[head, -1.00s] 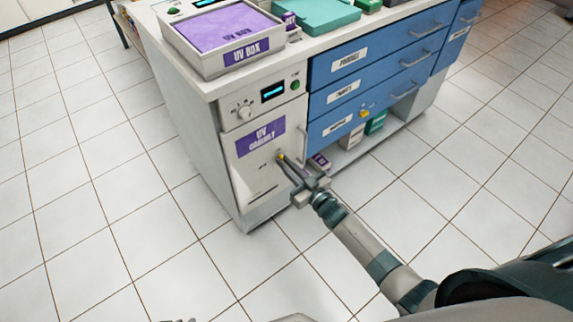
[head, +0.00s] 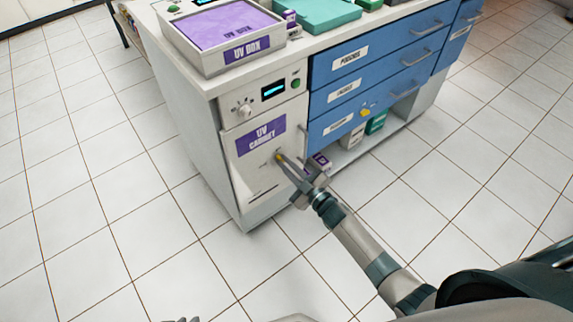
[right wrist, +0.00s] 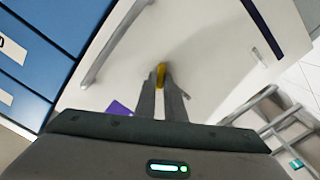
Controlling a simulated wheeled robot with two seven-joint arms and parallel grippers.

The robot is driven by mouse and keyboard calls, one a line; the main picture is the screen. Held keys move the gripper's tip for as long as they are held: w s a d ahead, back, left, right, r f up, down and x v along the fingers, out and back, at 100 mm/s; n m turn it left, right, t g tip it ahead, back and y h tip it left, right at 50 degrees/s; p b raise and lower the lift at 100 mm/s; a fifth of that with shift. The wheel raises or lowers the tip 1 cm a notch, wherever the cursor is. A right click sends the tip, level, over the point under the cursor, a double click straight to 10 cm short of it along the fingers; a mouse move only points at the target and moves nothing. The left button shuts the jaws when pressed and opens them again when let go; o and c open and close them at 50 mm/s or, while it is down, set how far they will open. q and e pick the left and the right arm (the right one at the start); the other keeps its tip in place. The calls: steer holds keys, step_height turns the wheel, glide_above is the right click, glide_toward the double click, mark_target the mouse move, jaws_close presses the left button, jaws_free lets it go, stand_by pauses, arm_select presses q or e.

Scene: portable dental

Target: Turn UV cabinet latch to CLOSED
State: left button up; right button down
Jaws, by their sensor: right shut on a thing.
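The UV cabinet (head: 241,180) is the white unit with a purple "UV CABINET" label (head: 261,134) on its door. Its small yellow latch (head: 279,157) is on the door below the label. My right gripper (head: 281,159) reaches it from the lower right and is shut on it. In the right wrist view, the yellow latch (right wrist: 160,75) sits between the tips of the two fingers (right wrist: 161,92). The fingers hide part of the latch, and I cannot read any marks around it. A grey piece at the bottom edge, likely my left gripper (head: 181,319), barely shows.
A curved door handle (right wrist: 117,42) is close beside the gripper in the right wrist view. Blue drawers (head: 376,82) are to the right of the cabinet, above an open shelf with small boxes (head: 376,122). A UV box (head: 223,39) stands on top. The tiled floor in front is clear.

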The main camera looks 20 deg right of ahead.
steer(key=n, duration=0.2)
steer(key=shift+f+n+b, duration=0.1)
steer(key=shift+n+b, duration=0.2)
steer(key=shift+n, duration=0.1)
steer(key=n, duration=0.2)
steer(key=shift+n+b, duration=0.4)
arm_select(q)
steer(key=shift+w+d+r+t+h+b, duration=0.25)
steer(key=shift+w+d+t, duration=0.2)
steer(key=shift+d, duration=0.25)
steer(key=shift+w+d+r+t+h+b, duration=0.15)
steer(key=shift+w+d+t+h+b, duration=0.2)
steer(key=shift+d, duration=0.3)
steer(key=shift+w+d+r+t+h+b, duration=0.2)
steer(key=shift+w+d+t+b, duration=0.25)
steer(key=shift+d, duration=0.25)
arm_select(e)
steer(key=shift+a+f+n, duration=0.1)
steer(key=shift+n, duration=2.7)
arm_select(q)
steer(key=shift+w+d, duration=0.1)
arm_select(e)
steer(key=c, duration=1.8)
jaws_free()
steer(key=shift+c, duration=0.2)
steer(key=shift+s, duration=0.1)
